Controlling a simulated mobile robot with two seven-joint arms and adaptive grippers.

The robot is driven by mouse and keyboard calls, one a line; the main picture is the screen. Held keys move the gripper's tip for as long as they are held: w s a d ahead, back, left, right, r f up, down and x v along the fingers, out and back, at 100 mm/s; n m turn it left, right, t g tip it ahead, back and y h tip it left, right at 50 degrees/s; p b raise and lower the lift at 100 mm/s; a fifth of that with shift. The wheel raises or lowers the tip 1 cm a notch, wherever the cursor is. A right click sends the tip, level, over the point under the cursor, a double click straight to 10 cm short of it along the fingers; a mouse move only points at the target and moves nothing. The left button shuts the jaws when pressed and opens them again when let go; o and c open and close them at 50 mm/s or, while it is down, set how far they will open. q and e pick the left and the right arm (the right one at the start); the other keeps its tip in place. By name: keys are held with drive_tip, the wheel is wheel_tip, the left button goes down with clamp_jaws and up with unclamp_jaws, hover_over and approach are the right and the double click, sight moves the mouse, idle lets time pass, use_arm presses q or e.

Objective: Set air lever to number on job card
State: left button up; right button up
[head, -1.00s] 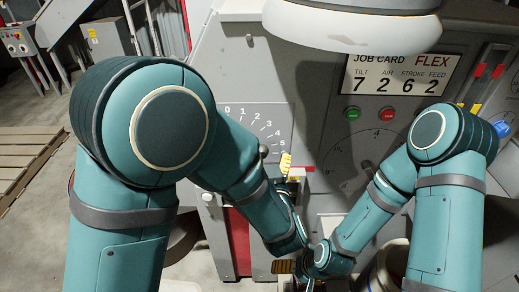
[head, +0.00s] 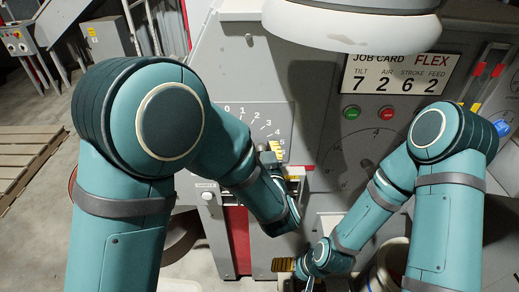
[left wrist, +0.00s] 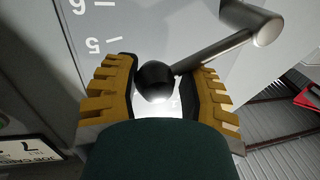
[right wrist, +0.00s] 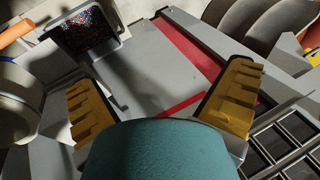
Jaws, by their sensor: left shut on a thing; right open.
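The job card (head: 400,75) reads TILT 7, AIR 2, STROKE 6, FEED 2. A lever with a dark ball knob (left wrist: 155,82) and a grey rod (left wrist: 225,45) stands at a numbered scale (head: 250,122) on the machine's grey panel. In the left wrist view the knob sits between the fingers of my left gripper (left wrist: 158,95), which is shut on it. The figures 5 and 6 show near it there. In the head view my left gripper (head: 277,152) is by the scale's lower end, near 5. My right gripper (right wrist: 160,105) is open and empty.
Green (head: 352,113) and red (head: 386,113) buttons and a round dial are right of the scale. Slots with red and yellow marks (head: 487,85) are at the far right. Below my right gripper are a bin of scraps (right wrist: 88,30) and a red-edged grey surface (right wrist: 150,70).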

use_arm(q)
drive_tip(key=shift+a+n, duration=0.15)
drive_tip(key=shift+n, duration=0.15)
drive_tip(key=shift+a+r+n+g+b, duration=0.3)
drive_tip(key=shift+a+r+n+b, duration=0.3)
drive_tip(key=shift+n+b, duration=0.45)
drive_tip(key=shift+s+a+r+n+b, duration=0.1)
drive_tip(key=shift+a+r+n+b, duration=0.2)
drive_tip(key=shift+a+n+b, duration=0.35)
drive_tip(key=shift+a+r+n+b, duration=0.25)
drive_tip(key=shift+a+r+n, duration=0.1)
drive_tip(key=shift+n, duration=0.45)
drive_tip(key=o, duration=1.4)
drive_tip(key=shift+r, duration=0.1)
drive_tip(key=shift+r, duration=0.1)
